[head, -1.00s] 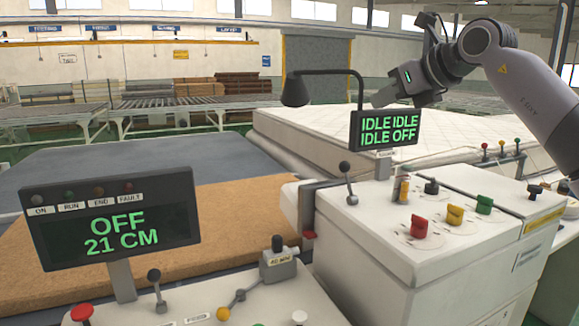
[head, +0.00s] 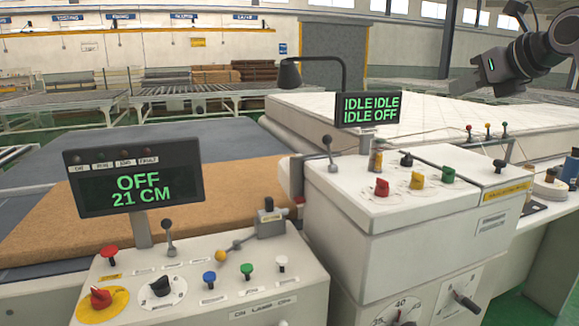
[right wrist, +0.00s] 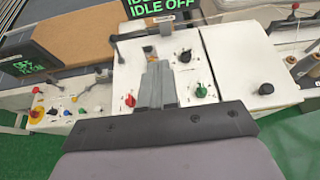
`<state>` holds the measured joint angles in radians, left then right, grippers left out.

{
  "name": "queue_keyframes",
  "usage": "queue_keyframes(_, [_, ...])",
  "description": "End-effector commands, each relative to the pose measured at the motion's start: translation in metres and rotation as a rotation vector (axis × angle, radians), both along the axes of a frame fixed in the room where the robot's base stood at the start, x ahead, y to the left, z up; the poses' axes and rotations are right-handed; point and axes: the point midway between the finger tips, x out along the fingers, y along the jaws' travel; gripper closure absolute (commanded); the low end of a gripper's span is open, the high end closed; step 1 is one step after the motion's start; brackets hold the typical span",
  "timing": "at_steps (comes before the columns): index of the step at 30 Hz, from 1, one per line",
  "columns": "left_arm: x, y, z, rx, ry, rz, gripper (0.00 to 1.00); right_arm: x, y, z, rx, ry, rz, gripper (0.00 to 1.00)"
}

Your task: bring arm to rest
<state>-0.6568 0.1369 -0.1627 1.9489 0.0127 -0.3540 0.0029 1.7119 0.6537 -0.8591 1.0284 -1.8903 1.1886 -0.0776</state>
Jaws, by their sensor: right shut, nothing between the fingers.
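My right arm comes in at the upper right of the head view. Its gripper (head: 462,86) is held up over the mattress area, clear of the panels. In the right wrist view the fingers (right wrist: 157,72) are together with nothing between them, above the white control cabinet (right wrist: 225,62). My left gripper is not in view. The white cabinet (head: 375,222) carries a screen (head: 370,110) reading IDLE IDLE, IDLE OFF. The nearer console (head: 205,295) has a screen (head: 135,180) reading OFF, 21 CM.
A white quilted mattress (head: 420,118) lies behind the cabinet. A brown pad (head: 100,215) lies on the left bed. Levers and coloured knobs stand up from both consoles. Spools (head: 551,175) stand at the right edge.

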Motion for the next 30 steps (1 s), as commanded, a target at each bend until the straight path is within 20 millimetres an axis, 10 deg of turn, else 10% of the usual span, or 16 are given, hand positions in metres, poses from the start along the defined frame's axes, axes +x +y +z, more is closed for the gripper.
queue_keyframes(10, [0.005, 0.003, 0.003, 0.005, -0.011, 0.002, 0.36, -0.052, -0.190, -0.008, 0.044, 0.002, -0.308, 1.00])
queue_keyframes(20, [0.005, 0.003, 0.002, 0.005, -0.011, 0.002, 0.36, -0.019, -0.107, -0.106, 0.266, 0.037, -0.092, 1.00])
queue_keyframes(30, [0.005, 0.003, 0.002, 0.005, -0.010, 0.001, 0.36, -0.029, -0.039, -0.211, 0.657, 0.112, 0.020, 1.00])
